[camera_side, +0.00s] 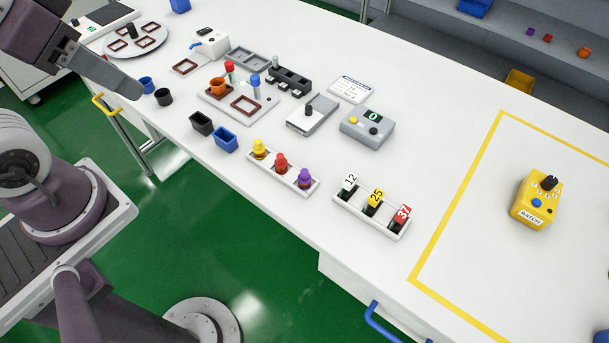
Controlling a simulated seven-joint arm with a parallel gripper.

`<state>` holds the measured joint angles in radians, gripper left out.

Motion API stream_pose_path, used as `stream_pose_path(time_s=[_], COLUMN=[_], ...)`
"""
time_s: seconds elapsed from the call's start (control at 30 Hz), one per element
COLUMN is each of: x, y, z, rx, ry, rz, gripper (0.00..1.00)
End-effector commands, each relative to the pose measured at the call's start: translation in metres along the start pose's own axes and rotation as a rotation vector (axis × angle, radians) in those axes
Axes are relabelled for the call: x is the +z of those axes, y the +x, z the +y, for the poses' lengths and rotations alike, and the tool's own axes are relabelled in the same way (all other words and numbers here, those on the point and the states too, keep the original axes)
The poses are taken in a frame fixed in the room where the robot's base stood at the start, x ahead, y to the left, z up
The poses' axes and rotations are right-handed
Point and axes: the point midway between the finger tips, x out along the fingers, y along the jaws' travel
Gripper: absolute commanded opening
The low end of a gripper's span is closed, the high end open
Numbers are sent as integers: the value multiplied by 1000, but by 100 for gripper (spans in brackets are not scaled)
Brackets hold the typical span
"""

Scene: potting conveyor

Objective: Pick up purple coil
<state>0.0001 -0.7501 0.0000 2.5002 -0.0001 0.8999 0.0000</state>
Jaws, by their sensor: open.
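The purple coil (304,176) stands upright at the right end of a white rack (276,175). A red coil (281,162) and a yellow coil (259,147) stand beside it in the same rack. My gripper (138,92) is at the upper left, near the table's front edge. It is open and seen from the side, so the gap between its fingers does not show. It is well apart from the purple coil and nothing shows held in it.
Blue (225,139) and black (201,123) bins stand left of the rack. A holder with numbered tags (371,213) stands to its right. Behind are a grey box with a display (367,127) and a fixture plate (232,110). The yellow-taped area holds a yellow control box (537,199).

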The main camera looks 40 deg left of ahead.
Motion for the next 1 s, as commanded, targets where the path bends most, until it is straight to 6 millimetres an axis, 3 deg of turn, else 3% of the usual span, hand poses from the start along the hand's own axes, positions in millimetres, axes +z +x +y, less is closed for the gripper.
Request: stream_pose_path(time_s=[0.27, 0.37, 0.47, 0.53, 0.63, 0.73, 0.83, 0.9, 1.0], x=[0, -11, -51, -85, -119, -127, -105, -81, -51], y=[0, 9, 42, 80, 144, 210, 265, 286, 289], z=[0, -8, -35, -55, -65, -50, -14, 18, 55], rx=[0, -33, -133, -190, -175, -39, 201, 400, 641], ry=[0, 23, 136, 283, 525, 745, 893, 932, 909], rz=[0, 3, 22, 42, 81, 137, 228, 315, 442], gripper=[40, 40, 40, 40, 40, 40, 40, 40, 40])
